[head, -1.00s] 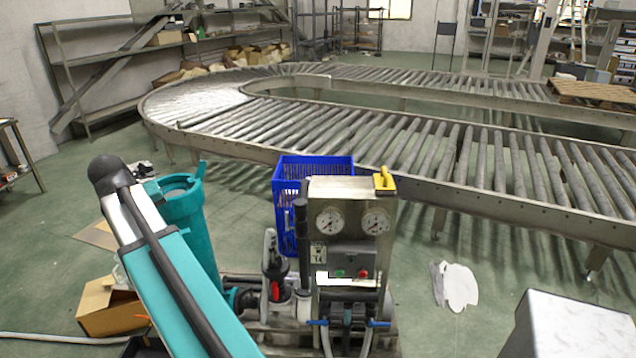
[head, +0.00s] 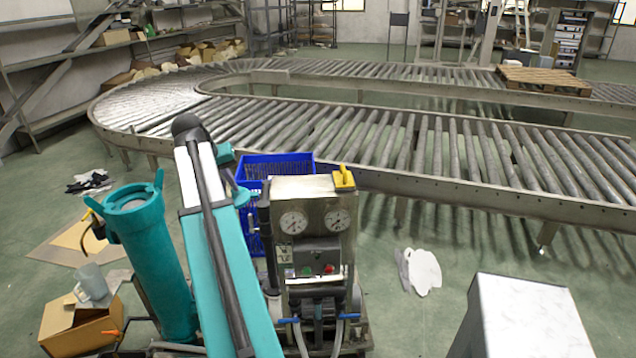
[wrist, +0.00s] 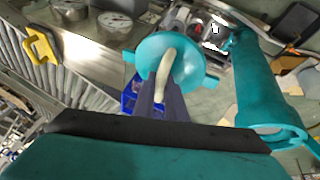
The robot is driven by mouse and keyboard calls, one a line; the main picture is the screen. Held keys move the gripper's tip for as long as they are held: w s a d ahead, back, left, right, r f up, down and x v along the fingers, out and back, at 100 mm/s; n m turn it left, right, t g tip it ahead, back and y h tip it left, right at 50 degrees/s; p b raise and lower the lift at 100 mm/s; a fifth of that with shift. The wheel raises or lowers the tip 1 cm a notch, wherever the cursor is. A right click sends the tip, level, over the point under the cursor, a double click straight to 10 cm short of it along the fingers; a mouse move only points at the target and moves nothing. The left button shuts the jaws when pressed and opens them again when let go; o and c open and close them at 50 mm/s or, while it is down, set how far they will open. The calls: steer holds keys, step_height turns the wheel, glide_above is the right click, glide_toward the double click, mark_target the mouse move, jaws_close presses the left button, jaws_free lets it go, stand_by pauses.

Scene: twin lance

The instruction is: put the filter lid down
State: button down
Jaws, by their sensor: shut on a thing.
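The filter lid (wrist: 186,58) is a round teal cap with a pale curved handle, seen in the wrist view. My gripper (wrist: 163,92), with dark fingers, is shut on that handle. In the head view my arm hides most of the gripper, and a teal edge of the lid (head: 243,196) shows just right of the arm, in front of the blue crate. The lid is held in the air. The teal filter housing (head: 152,265) stands open-topped left of my arm, apart from the lid. It also shows in the wrist view (wrist: 262,85).
A gauge panel (head: 312,250) with a yellow-handled piece (head: 343,179) on top stands right of my arm. The blue crate (head: 290,160) is behind it. A roller conveyor (head: 400,185) curves across the back. A white-topped block (head: 525,315) is at lower right. A cardboard box (head: 80,325) is at lower left.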

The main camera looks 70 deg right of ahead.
steer(key=s+d+r+m, duration=0.1)
steer(key=s+d, duration=0.4)
steer(key=s, duration=0.2)
steer(key=shift+s+d+m+g+p, duration=0.2)
steer(key=shift+d+m+g+p, duration=0.1)
steer(key=shift+g, duration=0.1)
steer(key=shift+d+r, duration=0.1)
steer(key=shift+r, duration=0.05)
steer(key=p, duration=0.5)
glide_above(297, 186)
steer(key=a, duration=0.1)
steer(key=shift+w+a+f, duration=0.1)
steer(key=shift+w+f, duration=0.1)
steer(key=shift+f, duration=0.55)
steer(key=shift+p+x, duration=1.15)
steer(key=shift+x, duration=0.4)
steer(key=shift+s+a+f, duration=0.1)
steer(key=shift+f, duration=0.3)
